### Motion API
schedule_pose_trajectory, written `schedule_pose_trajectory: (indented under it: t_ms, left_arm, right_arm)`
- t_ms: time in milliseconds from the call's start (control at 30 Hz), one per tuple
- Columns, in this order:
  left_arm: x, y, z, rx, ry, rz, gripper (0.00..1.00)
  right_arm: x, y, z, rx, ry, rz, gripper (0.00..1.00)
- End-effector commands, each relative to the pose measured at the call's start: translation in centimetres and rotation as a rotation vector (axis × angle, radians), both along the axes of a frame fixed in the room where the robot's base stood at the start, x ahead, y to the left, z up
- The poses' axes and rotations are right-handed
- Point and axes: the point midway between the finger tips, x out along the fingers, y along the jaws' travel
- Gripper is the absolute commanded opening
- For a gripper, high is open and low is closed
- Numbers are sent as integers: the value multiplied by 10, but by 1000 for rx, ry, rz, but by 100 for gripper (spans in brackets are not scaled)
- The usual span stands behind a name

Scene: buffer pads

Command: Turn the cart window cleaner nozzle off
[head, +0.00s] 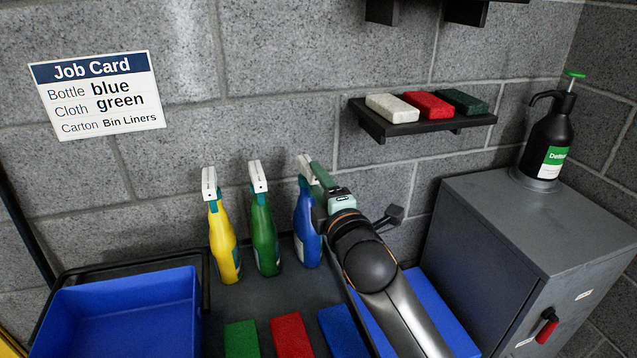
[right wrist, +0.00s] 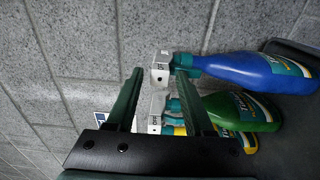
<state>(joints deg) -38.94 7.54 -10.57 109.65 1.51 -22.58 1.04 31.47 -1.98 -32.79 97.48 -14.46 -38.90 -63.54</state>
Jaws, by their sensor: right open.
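Three spray bottles with white nozzles stand in a row on the cart: yellow (head: 223,240), green (head: 264,238) and blue (head: 306,240). Their labels are too small to read in the head view. My right gripper (head: 318,172) is open at the top of the blue bottle. In the right wrist view, the blue bottle (right wrist: 240,68) lies sideways in the picture. Its white nozzle (right wrist: 161,70) shows between the two open fingertips (right wrist: 160,76), and I cannot tell whether they touch it. The mark on the nozzle is not clearly legible. My left gripper is not in view.
A blue bin (head: 125,300) stands on the left. Green, red and blue pads lie in front of the bottles. A wall shelf (head: 430,122) holds three blocks. A grey cabinet (head: 540,225) with a black pump bottle (head: 550,130) is on the right. A job card (head: 97,95) hangs on the wall.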

Motion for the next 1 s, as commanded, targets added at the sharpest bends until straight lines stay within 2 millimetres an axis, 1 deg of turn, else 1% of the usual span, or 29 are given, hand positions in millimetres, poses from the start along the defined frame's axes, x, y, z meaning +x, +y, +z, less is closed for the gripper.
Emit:
schedule_pose_trajectory:
  t_ms: [67,400,467,633,1000]
  left_arm:
    - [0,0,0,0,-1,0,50]
    - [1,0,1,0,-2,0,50]
    - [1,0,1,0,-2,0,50]
    - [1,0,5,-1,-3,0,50]
    - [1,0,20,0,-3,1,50]
  right_arm:
    - [0,0,0,0,0,0,52]
    - [0,0,0,0,0,0,14]
    - [0,0,0,0,0,0,9]
    - [0,0,1,-23,-8,0,8]
    - [0,0,2,-169,-62,0,8]
